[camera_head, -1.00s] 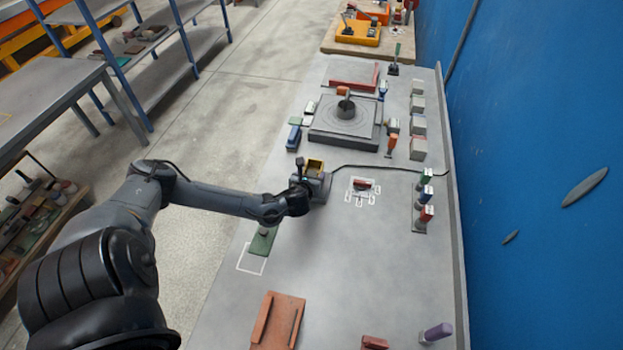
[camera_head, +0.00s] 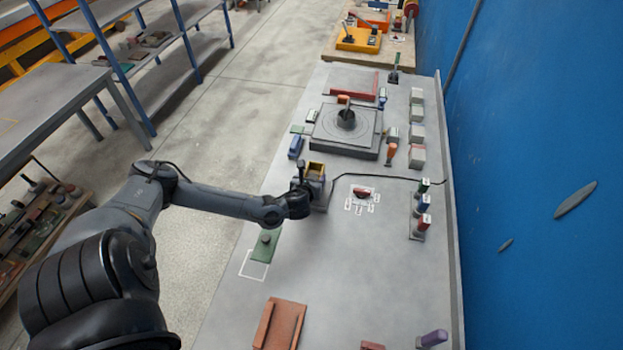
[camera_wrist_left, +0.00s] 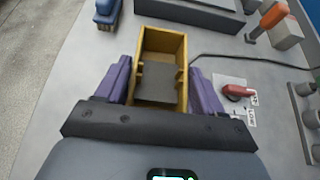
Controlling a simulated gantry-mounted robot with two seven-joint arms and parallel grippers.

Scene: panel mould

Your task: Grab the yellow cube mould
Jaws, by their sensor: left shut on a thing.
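The yellow cube mould (camera_head: 315,168) is a small open-topped box near the middle of the long grey table. In the left wrist view the yellow mould (camera_wrist_left: 163,44) sits between the two purple fingers, with a dark grey block or plate inside it. My left gripper (camera_head: 305,185) is at the mould in the head view. In the left wrist view my left gripper (camera_wrist_left: 160,85) has its fingers against both sides of the mould and is shut on it. Whether the mould is lifted off its support is hard to tell. My right gripper is not in view.
A dark round turntable (camera_head: 345,128) stands behind the mould. A red-handled switch (camera_head: 362,192) with white labels lies to its right, with a black cable nearby. A green plate (camera_head: 266,244) and a reddish tray (camera_head: 280,322) are nearer. The table's front middle is clear.

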